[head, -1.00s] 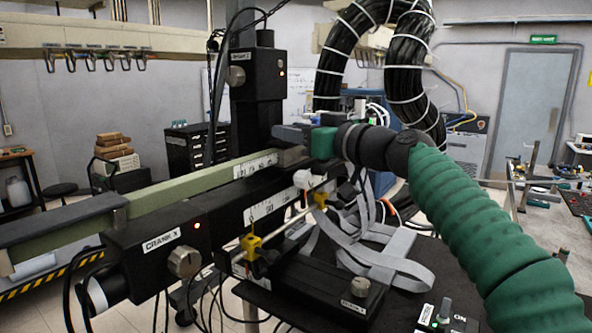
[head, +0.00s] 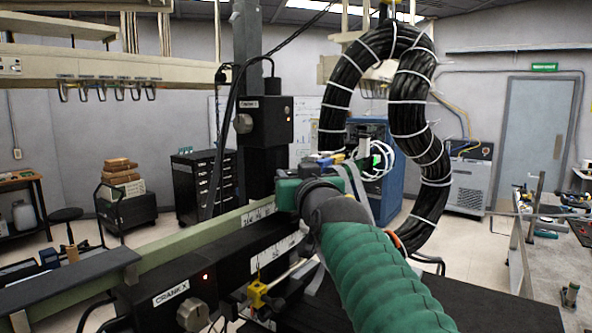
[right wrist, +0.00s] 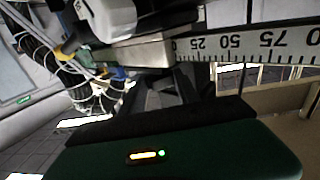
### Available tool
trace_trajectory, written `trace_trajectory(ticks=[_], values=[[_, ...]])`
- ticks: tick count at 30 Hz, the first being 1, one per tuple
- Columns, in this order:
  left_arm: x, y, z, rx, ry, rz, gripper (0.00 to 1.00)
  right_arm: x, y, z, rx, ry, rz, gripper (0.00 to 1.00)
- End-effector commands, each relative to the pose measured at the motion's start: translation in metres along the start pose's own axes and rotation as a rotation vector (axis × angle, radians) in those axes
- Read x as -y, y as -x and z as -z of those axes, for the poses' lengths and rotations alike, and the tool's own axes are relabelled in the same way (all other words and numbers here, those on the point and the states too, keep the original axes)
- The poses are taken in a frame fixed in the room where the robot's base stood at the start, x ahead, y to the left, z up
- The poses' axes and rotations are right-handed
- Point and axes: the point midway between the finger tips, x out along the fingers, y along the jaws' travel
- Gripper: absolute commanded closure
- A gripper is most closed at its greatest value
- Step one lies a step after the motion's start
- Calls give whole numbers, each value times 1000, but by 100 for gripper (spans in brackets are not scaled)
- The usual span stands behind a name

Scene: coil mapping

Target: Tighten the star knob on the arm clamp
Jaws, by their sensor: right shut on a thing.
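My right gripper (head: 290,192) is at the right end of the pale green beam (head: 205,232), over the black rail with the white scale (head: 275,252). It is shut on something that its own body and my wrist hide. I cannot make out the star knob in either view. In the right wrist view my dark green gripper body (right wrist: 190,152) fills the bottom. A grey metal block (right wrist: 135,52) with a pale rounded part (right wrist: 108,16) is above it, beside the upside-down scale (right wrist: 255,44). My left gripper is not in view.
The CRANK X box (head: 165,298) with its round knob (head: 193,314) is at lower left. A black post with a crank box (head: 265,122) stands behind the beam. Thick black cable loops (head: 350,75) hang behind my wrist. A workbench (head: 560,265) is at right.

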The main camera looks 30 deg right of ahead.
Motion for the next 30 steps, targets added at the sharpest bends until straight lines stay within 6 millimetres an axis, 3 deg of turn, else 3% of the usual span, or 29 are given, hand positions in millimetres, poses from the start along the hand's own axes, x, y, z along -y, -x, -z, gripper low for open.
trace_trajectory(ticks=[13, 14, 18, 30], values=[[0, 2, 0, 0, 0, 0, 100, 0, 0, 2, -6, 0, -6, 100], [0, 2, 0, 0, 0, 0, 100, 0, 0, 2, -6, 0, -6, 58], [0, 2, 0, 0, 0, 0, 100, 0, 0, 1, -4, 0, -6, 40], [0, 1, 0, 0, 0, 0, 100, -1, 0, 0, -1, -1, -4, 40]])
